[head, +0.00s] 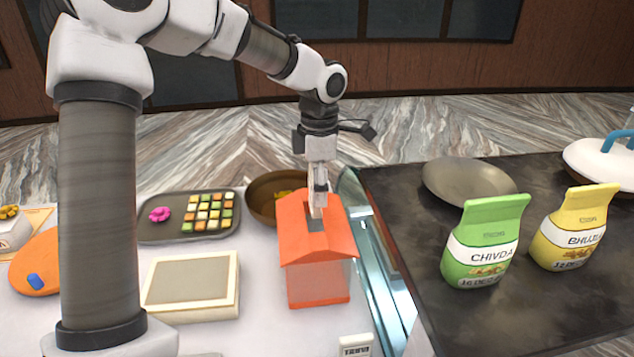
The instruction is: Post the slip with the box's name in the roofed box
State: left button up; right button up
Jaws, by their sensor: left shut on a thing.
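The roofed box (335,247) has an orange roof, pale see-through walls and an orange base. It stands on the white counter near the middle of the head view, with a dark slot in its roof. My left gripper (318,194) points straight down right above the roof. It is shut on a pale slip (316,212), whose lower end is at the slot. I cannot tell how far the slip reaches into the slot, and no writing on it can be read. My right gripper is not in view.
A small lettered white card (356,345) stands in front of the box. A brown bowl (262,211) is behind it, a cream-framed tray (232,306) left of it. A dark tray (160,232) holds sweets. Chivda (490,233) and Bhujia (578,228) packets stand on the dark counter.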

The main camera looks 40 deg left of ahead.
pick_arm(q)
jog(key=shift+s+d+r, duration=0.15)
jog(key=shift+s+r, duration=0.2)
jog(key=shift+s, duration=0.2)
jog(key=shift+w+a+f, duration=0.2)
jog(key=shift+w+f, duration=0.25)
jog(key=shift+w, duration=0.1)
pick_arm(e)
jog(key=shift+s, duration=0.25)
pick_arm(q)
jog(key=shift+s+d+r, duration=0.1)
jog(key=shift+s+r, duration=0.05)
jog(key=shift+s, duration=0.05)
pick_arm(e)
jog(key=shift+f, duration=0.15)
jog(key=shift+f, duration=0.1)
pick_arm(q)
jog(key=shift+s+b, duration=0.1)
jog(key=shift+b, duration=0.2)
jog(key=shift+f+b, duration=0.6)
jog(key=shift+f, duration=0.25)
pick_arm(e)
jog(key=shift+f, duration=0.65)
